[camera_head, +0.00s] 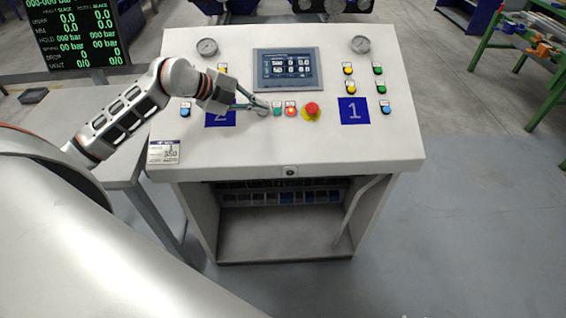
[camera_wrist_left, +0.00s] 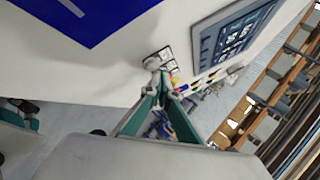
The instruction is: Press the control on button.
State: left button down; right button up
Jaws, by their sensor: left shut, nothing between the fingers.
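A row of small controls sits below the screen on the white sloped panel (camera_head: 230,160). It has a green button (camera_head: 277,107), a lit red button (camera_head: 291,108) and a red mushroom button (camera_head: 311,109) on a yellow ring. Their labels are too small to read, so I cannot tell which is control on. My left gripper (camera_head: 263,109) is shut and empty, its tips at the left end of this row, just left of the green button. In the left wrist view the closed fingertips (camera_wrist_left: 155,67) are against the panel's labels; contact cannot be told. My right gripper is not in view.
A touch screen (camera_head: 287,70) sits above the row and also shows in the left wrist view (camera_wrist_left: 230,38). Blue plates marked 2 (camera_head: 220,118) and 1 (camera_head: 353,111) flank the row. Yellow, green and blue buttons and two gauges (camera_head: 207,46) are elsewhere on the panel.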

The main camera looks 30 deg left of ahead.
pick_arm(q)
jog(key=shift+w+a+f, duration=0.15)
jog(key=shift+f, duration=0.3)
dwell(0.7)
jog(key=shift+r, duration=0.1)
jog(key=shift+s+d+r+p, duration=0.1)
jog(key=shift+s+r+p, duration=0.05)
jog(key=shift+r+p, duration=0.25)
jog(key=shift+s+d+r+p, duration=0.1)
jog(key=shift+s+r+p, duration=0.05)
jog(key=shift+r+p, duration=0.25)
jog(key=r+p, duration=0.2)
jog(key=s+r+p, duration=0.1)
jog(key=shift+s+d, duration=0.1)
jog(key=shift+d, duration=0.25)
jog(key=shift+s+d+r, duration=0.2)
jog(key=shift+s+r, duration=0.05)
jog(key=shift+r, duration=0.35)
jog(key=shift+s+d+r, duration=0.15)
jog(key=shift+s+r, duration=0.1)
jog(key=shift+r, duration=0.35)
